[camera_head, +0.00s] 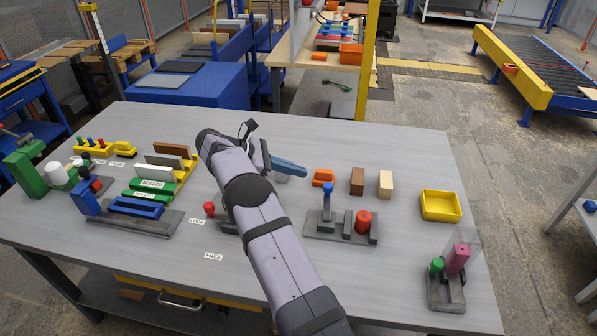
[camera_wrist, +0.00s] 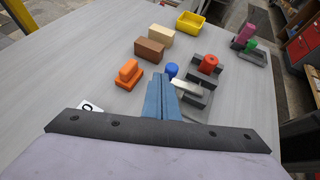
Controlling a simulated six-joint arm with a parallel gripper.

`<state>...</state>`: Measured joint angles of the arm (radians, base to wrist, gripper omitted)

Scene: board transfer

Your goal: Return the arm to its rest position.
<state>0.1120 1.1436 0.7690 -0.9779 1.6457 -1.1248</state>
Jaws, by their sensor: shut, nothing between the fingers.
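My gripper (camera_head: 305,172) reaches over the middle of the grey table (camera_head: 400,150), its blue fingers pointing right. In the wrist view the blue fingers (camera_wrist: 162,100) lie together, shut and empty. My arm crosses the table from the lower middle of the head view and hides part of a fixture with a red knob (camera_head: 209,208). An orange block (camera_head: 322,177) lies to the right of the fingertips. A fixture with a blue knob (camera_head: 327,188) and a red cylinder (camera_head: 363,221) stands in front and to the right.
Brown (camera_head: 357,181) and tan (camera_head: 385,184) blocks and a yellow bin (camera_head: 440,205) stand farther right. A fixture with a pink block (camera_head: 457,258) is near the right corner. Green racks (camera_head: 150,186) and a blue-topped fixture (camera_head: 135,207) fill the left side. The table's back strip is clear.

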